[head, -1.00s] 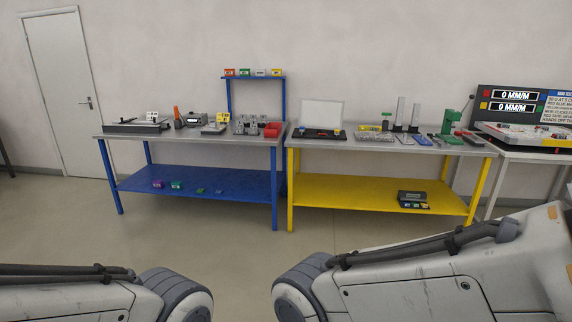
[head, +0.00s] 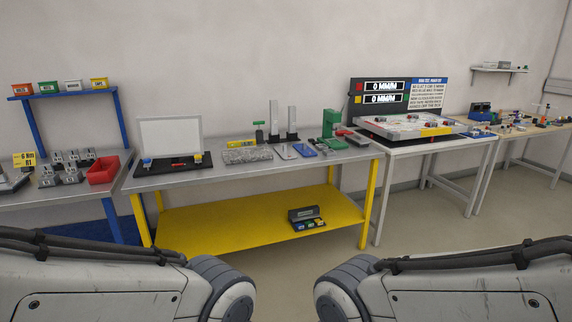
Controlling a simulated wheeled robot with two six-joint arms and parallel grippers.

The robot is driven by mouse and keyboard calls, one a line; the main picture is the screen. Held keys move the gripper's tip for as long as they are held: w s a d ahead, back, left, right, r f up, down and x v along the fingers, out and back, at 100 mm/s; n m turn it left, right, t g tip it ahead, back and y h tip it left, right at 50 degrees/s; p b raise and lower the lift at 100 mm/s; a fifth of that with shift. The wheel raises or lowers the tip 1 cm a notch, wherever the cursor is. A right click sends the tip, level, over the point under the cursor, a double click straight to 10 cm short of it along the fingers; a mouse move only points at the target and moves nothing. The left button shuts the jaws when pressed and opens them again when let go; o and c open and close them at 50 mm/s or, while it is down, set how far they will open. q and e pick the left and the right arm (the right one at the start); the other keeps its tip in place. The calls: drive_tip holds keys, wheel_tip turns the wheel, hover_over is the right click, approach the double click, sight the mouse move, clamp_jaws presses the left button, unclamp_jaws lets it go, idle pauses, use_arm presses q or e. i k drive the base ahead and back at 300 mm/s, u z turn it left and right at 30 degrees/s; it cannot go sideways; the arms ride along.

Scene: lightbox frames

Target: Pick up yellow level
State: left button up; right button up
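A small yellow bar (head: 241,143), which looks like the yellow level, lies on the metal top of the yellow-legged bench, at the back edge of a grey speckled block (head: 247,155). It is too small to make out its details. Only the white and grey links of my two arms show at the bottom of the head view. Neither gripper is in view.
The yellow-legged bench (head: 210,180) also holds a white panel (head: 170,139), a green press (head: 330,123) and upright grey blocks (head: 292,119). A red bin (head: 103,170) is on the left bench. A white table (head: 427,149) with displays stands right. Some floor is clear.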

sight(248, 143)
drive_tip(key=z, duration=0.2)
drive_tip(key=i, duration=2.15)
drive_tip(key=u, duration=0.5)
drive_tip(key=i, duration=1.95)
drive_tip(key=u, duration=0.5)
